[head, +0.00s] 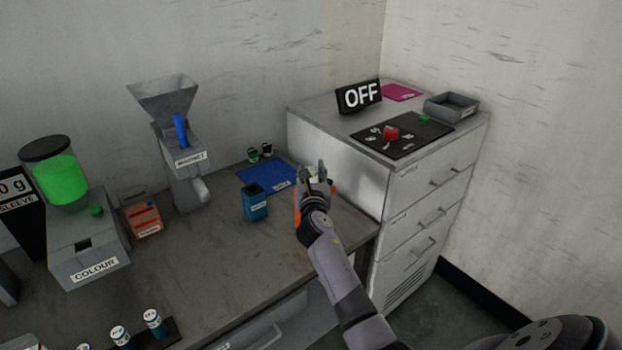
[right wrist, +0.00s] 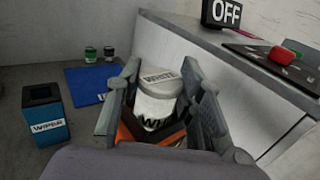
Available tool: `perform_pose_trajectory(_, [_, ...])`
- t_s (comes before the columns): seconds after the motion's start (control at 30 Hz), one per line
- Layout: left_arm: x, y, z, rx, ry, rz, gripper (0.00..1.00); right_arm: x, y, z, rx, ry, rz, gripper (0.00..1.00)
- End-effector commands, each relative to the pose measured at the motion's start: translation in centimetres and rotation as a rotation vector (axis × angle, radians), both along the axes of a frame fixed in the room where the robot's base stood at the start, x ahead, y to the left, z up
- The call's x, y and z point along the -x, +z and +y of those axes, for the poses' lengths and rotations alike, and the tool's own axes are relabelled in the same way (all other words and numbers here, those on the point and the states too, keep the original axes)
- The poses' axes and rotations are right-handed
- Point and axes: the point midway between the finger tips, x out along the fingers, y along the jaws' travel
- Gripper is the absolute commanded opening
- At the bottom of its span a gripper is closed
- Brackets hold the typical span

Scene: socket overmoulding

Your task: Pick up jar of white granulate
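The jar of white granulate (right wrist: 158,100) is a white, lidded jar with "WHITE" on its label, standing upright in an orange-and-dark holder (right wrist: 126,133) in the right wrist view. My right gripper (right wrist: 160,82) is open, with one finger on each side of the jar. Gaps seem to show between fingers and jar; light contact cannot be ruled out. In the head view my right gripper (head: 318,175) is over the bench's right end and mostly covers the jar and the orange holder (head: 298,207). My left gripper is not in view.
A blue wiper box (head: 255,203) and blue mat (head: 268,176) lie left of the gripper. A grey drawer cabinet (head: 345,178) rises close on the right, bearing an OFF sign (head: 359,96).

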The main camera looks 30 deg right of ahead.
Motion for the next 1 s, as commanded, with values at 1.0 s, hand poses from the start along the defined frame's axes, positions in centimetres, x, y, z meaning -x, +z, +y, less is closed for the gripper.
perform_pose_trajectory(1.0, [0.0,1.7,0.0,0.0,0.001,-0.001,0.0,0.0,5.0,-0.1,0.006,-0.001,-0.006,0.02])
